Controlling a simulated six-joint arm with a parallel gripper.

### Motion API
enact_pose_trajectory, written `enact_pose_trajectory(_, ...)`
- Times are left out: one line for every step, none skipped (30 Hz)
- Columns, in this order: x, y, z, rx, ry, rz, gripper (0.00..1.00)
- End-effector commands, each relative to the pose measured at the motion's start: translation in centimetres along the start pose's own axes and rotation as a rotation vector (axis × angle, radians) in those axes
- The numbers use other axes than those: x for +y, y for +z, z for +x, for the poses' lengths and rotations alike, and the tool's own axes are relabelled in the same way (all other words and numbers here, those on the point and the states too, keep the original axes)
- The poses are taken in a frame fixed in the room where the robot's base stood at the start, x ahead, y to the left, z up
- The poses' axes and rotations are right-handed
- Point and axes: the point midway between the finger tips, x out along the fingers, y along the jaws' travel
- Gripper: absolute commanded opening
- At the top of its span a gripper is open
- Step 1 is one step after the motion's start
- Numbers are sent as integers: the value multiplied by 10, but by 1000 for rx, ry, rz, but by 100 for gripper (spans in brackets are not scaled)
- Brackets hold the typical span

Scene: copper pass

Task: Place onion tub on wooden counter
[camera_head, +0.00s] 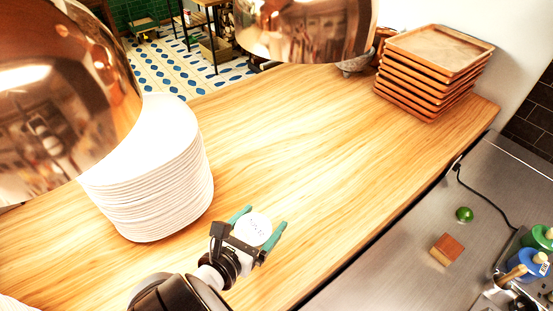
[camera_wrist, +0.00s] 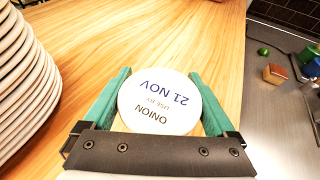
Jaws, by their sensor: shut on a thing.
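The onion tub (camera_head: 252,229) is a small round tub with a white lid. In the wrist view the lid of the onion tub (camera_wrist: 160,102) reads "ONION", "USE BY" and "21 NOV". My gripper (camera_head: 262,226) has green fingers and is shut on the tub, one finger on each side; it also shows in the wrist view (camera_wrist: 158,95). The tub is over the wooden counter (camera_head: 290,130), near its front part. The tub's underside is hidden, so I cannot tell if it touches the counter.
A tall stack of white plates (camera_head: 160,190) stands just left of my gripper. Wooden trays (camera_head: 430,75) are stacked at the far right end. Copper lamps (camera_head: 60,95) hang above. The counter's middle is clear.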

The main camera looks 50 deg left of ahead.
Motion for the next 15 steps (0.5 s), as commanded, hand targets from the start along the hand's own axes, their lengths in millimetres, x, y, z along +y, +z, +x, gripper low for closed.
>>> enact_pose_trajectory(0,-10,4,1,-2,-4,26)
enact_pose_trajectory(-1,-15,6,1,-2,-4,26)
enact_pose_trajectory(-1,-20,8,0,-4,-2,26)
enact_pose_trajectory(-1,-23,9,0,-4,-2,26)
enact_pose_trajectory(-1,-25,10,0,-3,-1,26)
enact_pose_trajectory(-1,-27,10,-1,-3,1,26)
enact_pose_trajectory(-1,-27,11,-1,-3,2,26)
enact_pose_trajectory(-1,-28,11,-1,-3,3,26)
enact_pose_trajectory(-1,-27,11,-1,-3,3,26)
enact_pose_trajectory(-1,-27,11,-1,-3,3,26)
enact_pose_trajectory(-1,-27,11,-1,-3,3,26)
enact_pose_trajectory(-1,-27,11,-1,-4,3,26)
enact_pose_trajectory(-1,-27,11,-1,-4,3,26)
enact_pose_trajectory(-1,-28,11,-1,-4,3,26)
enact_pose_trajectory(-1,-29,11,-1,-4,2,26)
